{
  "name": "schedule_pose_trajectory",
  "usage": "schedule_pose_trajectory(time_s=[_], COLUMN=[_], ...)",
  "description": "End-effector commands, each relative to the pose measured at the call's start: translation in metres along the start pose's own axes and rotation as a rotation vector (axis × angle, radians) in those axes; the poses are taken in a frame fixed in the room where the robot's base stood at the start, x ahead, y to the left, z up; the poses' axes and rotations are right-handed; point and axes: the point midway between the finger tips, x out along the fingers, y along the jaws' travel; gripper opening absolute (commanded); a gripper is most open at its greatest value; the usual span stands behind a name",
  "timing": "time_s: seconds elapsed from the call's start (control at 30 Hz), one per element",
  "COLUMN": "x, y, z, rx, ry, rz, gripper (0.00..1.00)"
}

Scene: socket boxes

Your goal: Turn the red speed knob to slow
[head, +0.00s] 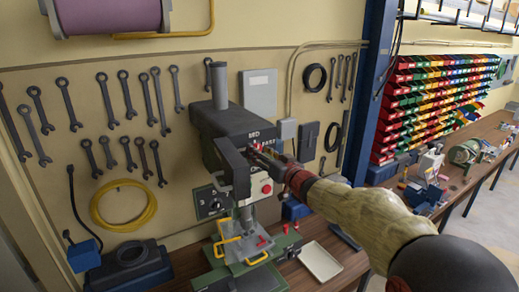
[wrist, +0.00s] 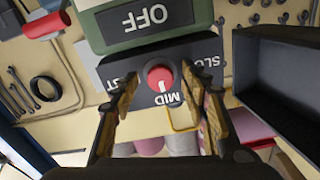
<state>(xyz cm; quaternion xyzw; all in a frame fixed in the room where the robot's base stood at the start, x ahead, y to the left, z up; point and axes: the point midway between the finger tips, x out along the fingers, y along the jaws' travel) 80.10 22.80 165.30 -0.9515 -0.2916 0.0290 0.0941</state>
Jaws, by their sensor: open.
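The red speed knob (wrist: 160,78) sits on a dark label plate (wrist: 165,98) in the wrist view, which shows the lettering upside down. MID reads below the knob, part of SLOW to its right and part of FAST to its left. A pale mark on the knob points down towards MID. My gripper (wrist: 158,82) is open, with one finger on each side of the knob; I cannot tell whether either touches it.
A green OFF panel (wrist: 148,18) is beside the knob plate, and a dark box-shaped part (wrist: 278,80) stands to the right. In the head view a red button (head: 266,188) is below my gripper. A pale tray (head: 321,262) lies on the bench.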

Motion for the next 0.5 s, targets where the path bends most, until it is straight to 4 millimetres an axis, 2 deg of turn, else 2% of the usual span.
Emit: schedule_pose_trajectory(time_s=[0.13, 0.4, 0.5], x=[0.0096, 0.0111, 0.011], y=[0.0003, 0.0004, 0.0004], z=[0.0002, 0.0004, 0.0003], rx=[-0.001, -0.001, -0.001], ry=[-0.001, 0.0, 0.0], rz=[0.001, 0.001, 0.001], gripper=[0.45, 0.45, 0.4])
